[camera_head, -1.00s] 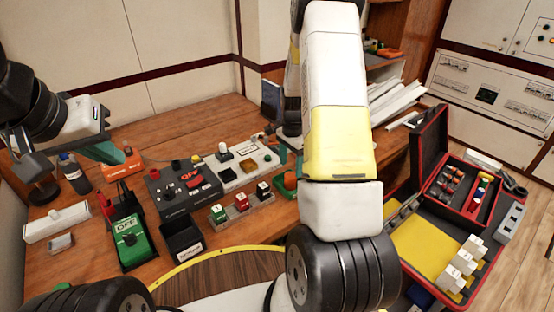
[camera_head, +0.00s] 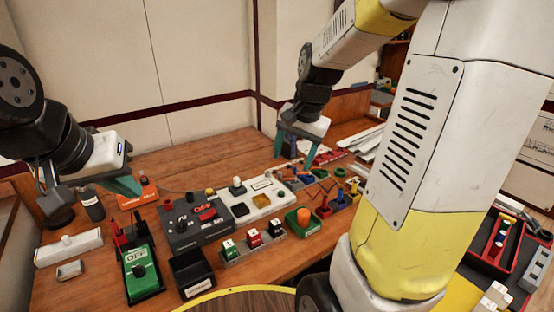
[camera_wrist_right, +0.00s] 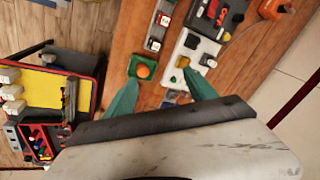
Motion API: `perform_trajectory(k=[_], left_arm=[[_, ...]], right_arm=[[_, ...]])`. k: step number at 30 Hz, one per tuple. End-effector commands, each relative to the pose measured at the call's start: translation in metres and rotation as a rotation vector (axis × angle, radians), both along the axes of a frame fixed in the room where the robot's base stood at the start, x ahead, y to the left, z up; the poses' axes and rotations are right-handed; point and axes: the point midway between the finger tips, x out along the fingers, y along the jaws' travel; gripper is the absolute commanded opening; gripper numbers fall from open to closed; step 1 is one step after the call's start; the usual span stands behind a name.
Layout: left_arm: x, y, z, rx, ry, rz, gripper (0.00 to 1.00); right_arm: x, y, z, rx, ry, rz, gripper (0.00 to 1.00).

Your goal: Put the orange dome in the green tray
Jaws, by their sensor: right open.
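The orange dome (camera_head: 303,214) sits inside the small green tray (camera_head: 307,229) near the front of the bench. In the right wrist view the dome (camera_wrist_right: 143,71) also shows within the walls of the green tray (camera_wrist_right: 134,66). My right gripper (camera_head: 299,153) is open, with teal fingers apart and nothing between them. It is above the back part of the bench, behind and clear of the tray; its fingers (camera_wrist_right: 160,88) also show in the right wrist view. My left gripper (camera_head: 88,187) is at the left side, its fingers apart and empty.
A white panel (camera_head: 265,198), a dark switch box (camera_head: 190,232) and a row of small coloured blocks (camera_head: 253,240) stand left of the tray. A green meter (camera_head: 141,270) and black bin (camera_head: 190,271) are at front left. An open red case is at right.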

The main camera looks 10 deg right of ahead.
Motion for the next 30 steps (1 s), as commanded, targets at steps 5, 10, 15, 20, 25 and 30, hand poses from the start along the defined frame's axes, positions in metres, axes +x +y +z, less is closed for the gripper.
perform_trajectory(k=[5, 10, 15, 20, 25, 30], left_arm=[[0.000, 0.000, 0.000, 0.000, 0.000, 0.000, 0.00], [0.000, 0.000, 0.000, 0.000, 0.000, 0.000, 0.00], [0.000, 0.000, 0.000, 0.000, 0.000, 0.000, 0.00], [0.000, 0.000, 0.000, 0.000, 0.000, 0.000, 0.00], [0.000, 0.000, 0.000, 0.000, 0.000, 0.000, 0.00], [0.000, 0.000, 0.000, 0.000, 0.000, 0.000, 0.00]], right_arm=[[-0.054, 0.025, 0.043, -0.041, -0.139, 0.228, 0.65], [-0.103, 0.042, 0.063, -0.104, -0.255, 0.429, 0.65], [-0.137, 0.052, 0.069, -0.163, -0.333, 0.566, 0.65], [-0.149, 0.056, 0.069, -0.190, -0.363, 0.620, 0.65], [-0.150, 0.056, 0.069, -0.193, -0.366, 0.627, 0.65], [-0.150, 0.056, 0.069, -0.193, -0.366, 0.625, 0.65]])
